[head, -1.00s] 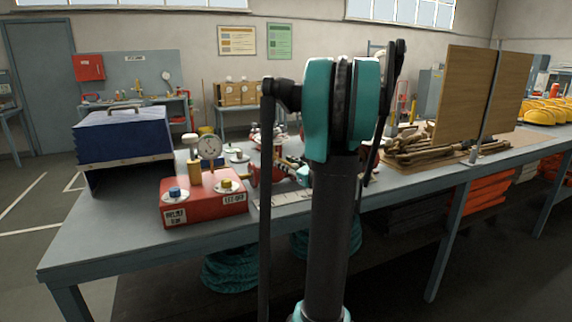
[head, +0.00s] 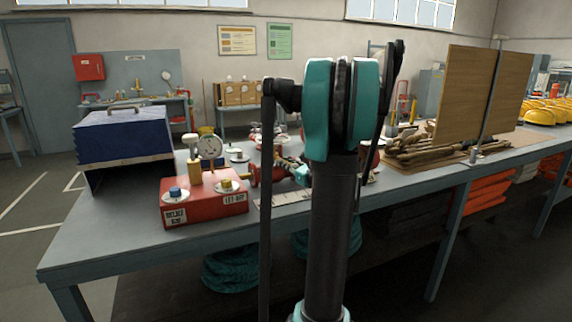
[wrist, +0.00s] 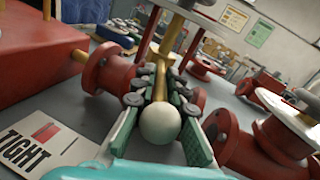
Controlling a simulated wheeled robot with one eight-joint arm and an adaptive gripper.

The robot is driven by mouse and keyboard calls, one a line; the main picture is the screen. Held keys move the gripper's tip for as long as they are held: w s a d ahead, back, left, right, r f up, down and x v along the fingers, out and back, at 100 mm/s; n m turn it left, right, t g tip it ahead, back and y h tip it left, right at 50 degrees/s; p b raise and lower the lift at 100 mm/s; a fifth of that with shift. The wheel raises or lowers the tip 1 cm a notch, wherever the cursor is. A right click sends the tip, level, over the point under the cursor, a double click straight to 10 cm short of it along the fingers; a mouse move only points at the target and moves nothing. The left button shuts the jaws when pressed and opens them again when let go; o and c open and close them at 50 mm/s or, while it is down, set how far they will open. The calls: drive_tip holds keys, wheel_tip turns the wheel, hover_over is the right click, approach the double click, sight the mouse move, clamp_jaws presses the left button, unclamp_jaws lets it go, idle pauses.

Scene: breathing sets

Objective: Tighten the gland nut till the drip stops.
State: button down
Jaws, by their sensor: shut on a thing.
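In the wrist view my gripper (wrist: 158,140) has its two green-padded fingers either side of a pale round knob and a brass bar. The knob (wrist: 160,123) is nearest the camera, and the bar (wrist: 162,78) runs away from it towards the valve. The red flanged valve (wrist: 108,68) lies across the bench beyond the fingers. The gland nut cannot be made out clearly behind the fingers and bar. No drip can be made out. In the head view the valve's red flange (head: 254,175) shows left of my arm, with my gripper (head: 293,170) partly hidden beside it.
A white card marked TIGHT (wrist: 40,145) lies at the wrist view's lower left. Another red flanged fitting (wrist: 265,150) stands close on the right. A blue case (head: 122,135) sits farther left.

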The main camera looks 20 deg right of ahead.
drive_tip(key=shift+s, duration=0.1)
drive_tip(key=m+h, duration=0.1)
drive_tip(key=a+m+h, duration=0.1)
drive_tip(key=h, duration=0.1)
drive_tip(key=shift+s+a+t, duration=0.2)
drive_tip(key=shift+a+t, duration=0.05)
drive_tip(key=shift+t, duration=0.15)
drive_tip(key=shift+f+h, duration=0.1)
drive_tip(key=shift+h, duration=0.2)
drive_tip(key=c, duration=1.6)
unclamp_jaws()
drive_tip(key=shift+s, duration=0.1)
drive_tip(key=s, duration=0.8)
drive_tip(key=s+d, duration=0.1)
drive_tip(key=s, duration=0.3)
drive_tip(key=shift+d, duration=0.1)
